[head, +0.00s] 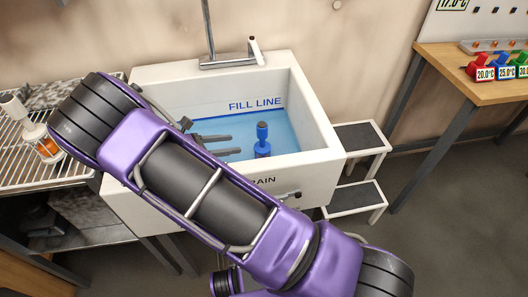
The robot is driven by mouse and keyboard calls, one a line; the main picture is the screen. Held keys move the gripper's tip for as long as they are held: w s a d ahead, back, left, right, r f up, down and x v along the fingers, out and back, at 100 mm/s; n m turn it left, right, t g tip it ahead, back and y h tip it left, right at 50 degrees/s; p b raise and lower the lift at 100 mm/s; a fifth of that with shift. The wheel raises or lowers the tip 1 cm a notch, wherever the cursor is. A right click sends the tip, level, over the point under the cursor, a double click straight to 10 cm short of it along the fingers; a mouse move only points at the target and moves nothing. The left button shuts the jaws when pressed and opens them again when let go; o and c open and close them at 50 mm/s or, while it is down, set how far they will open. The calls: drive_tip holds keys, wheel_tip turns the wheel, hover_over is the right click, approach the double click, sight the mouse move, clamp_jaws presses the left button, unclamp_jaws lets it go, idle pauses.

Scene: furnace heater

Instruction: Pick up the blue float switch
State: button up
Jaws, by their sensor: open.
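The blue float switch (262,142) stands upright in the white sink (318,125), with a dark top and a blue body. It is in the basin's blue area below the "FILL LINE" lettering. My gripper (231,145) is open, its two dark fingers pointing right toward the float switch. The fingertips appear a little left of the switch in the picture; I cannot tell the depth between them. My purple arm crosses in front of the sink and hides part of its front wall and the left of the basin.
A metal faucet (232,62) rises at the sink's back. Step stools (358,140) stand right of the sink. A wooden table (470,80) at right holds coloured items labelled with temperatures. A wire rack (22,155) with an orange-and-white item is at left.

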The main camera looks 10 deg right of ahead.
sight(261, 141)
drive_tip(key=b+x, duration=0.1)
drive_tip(key=x, duration=1)
drive_tip(key=shift+d, duration=0.1)
drive_tip(key=x, duration=0.3)
drive_tip(key=b+x, duration=0.1)
drive_tip(key=x, duration=0.1)
drive_tip(key=shift+w+f, duration=0.2)
drive_tip(key=shift+w, duration=0.1)
clamp_jaws()
drive_tip(key=shift+r, duration=0.1)
idle(0.5)
